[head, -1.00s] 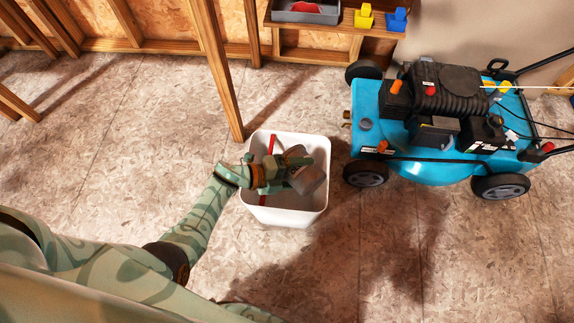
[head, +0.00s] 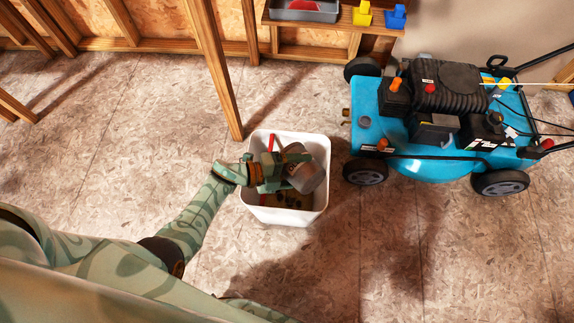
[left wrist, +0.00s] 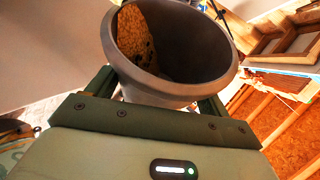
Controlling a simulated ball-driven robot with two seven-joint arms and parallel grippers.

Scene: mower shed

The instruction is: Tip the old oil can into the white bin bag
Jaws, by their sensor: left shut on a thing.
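My left gripper (head: 282,173) is shut on a grey can (head: 309,177) and holds it tilted above the open top of the white bin (head: 263,216). In the left wrist view the can (left wrist: 165,93) shows its wide open mouth and a yellow-brown, dark-speckled patch inside. A brownish, dark-spotted patch (head: 287,201) shows inside the bin below the can. A red strip (head: 270,143) shows at the bin's back left. The gripper and can hide part of the bin's inside. My right gripper is not in view.
A blue mower (head: 420,130) stands close to the right of the bin. A wooden post (head: 214,80) stands just behind it. A wooden bench (head: 340,22) at the back bears a grey tray (head: 305,14). The floor to the left is clear.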

